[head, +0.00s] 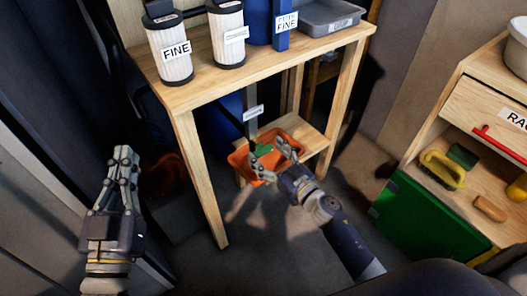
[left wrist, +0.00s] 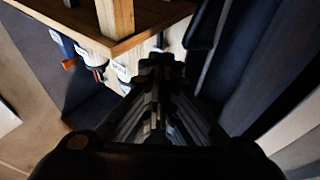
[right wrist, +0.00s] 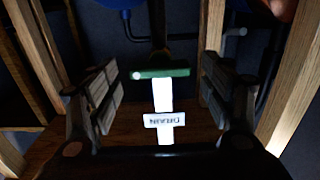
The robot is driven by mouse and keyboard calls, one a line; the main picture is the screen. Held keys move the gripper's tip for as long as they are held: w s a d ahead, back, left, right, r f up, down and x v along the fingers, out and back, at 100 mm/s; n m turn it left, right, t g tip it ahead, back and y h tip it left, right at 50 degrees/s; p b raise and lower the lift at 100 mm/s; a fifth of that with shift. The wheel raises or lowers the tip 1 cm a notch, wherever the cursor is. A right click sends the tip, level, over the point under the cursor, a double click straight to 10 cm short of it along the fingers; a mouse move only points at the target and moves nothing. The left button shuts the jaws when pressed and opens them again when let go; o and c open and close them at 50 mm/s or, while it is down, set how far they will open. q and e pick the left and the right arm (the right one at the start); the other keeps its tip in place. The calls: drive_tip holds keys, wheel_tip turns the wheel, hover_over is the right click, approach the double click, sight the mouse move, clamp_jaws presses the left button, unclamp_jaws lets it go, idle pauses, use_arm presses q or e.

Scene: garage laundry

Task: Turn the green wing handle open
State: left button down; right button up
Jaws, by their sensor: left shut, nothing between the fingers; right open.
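The green wing handle (head: 264,149) shows in the head view near the right gripper, above an orange tray. In the right wrist view the green handle (right wrist: 160,73) lies crosswise in front of a dark pipe, above a white strip with a "DRAIN" label (right wrist: 164,120). My right gripper (head: 271,153) is open, with one finger on each side of the handle in its wrist view; contact is not visible. My left gripper (head: 124,158) is shut and empty, away to the left of the wooden stand; its closed fingers also show in the left wrist view (left wrist: 160,75).
The wooden stand (head: 262,62) carries white filter canisters and a grey tray (head: 332,14); its legs surround the right gripper's work area. The orange tray (head: 240,166) sits on the lower shelf. A wooden cabinet and green box (head: 425,217) stand right. Floor between is clear.

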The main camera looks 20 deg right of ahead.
sight(262, 150)
use_arm(q)
drive_tip(key=shift+s+r+t+h, duration=0.15)
drive_tip(key=shift+r+t, duration=0.1)
drive_tip(key=shift+r, duration=0.25)
drive_tip(key=shift+s+r+t+h, duration=0.15)
drive_tip(key=shift+r+t, duration=0.1)
drive_tip(key=shift+r, duration=0.25)
use_arm(e)
drive_tip(key=shift+x, duration=1.1)
drive_tip(key=c, duration=1.1)
use_arm(q)
drive_tip(key=shift+d, duration=0.1)
use_arm(e)
drive_tip(key=shift+o, duration=0.2)
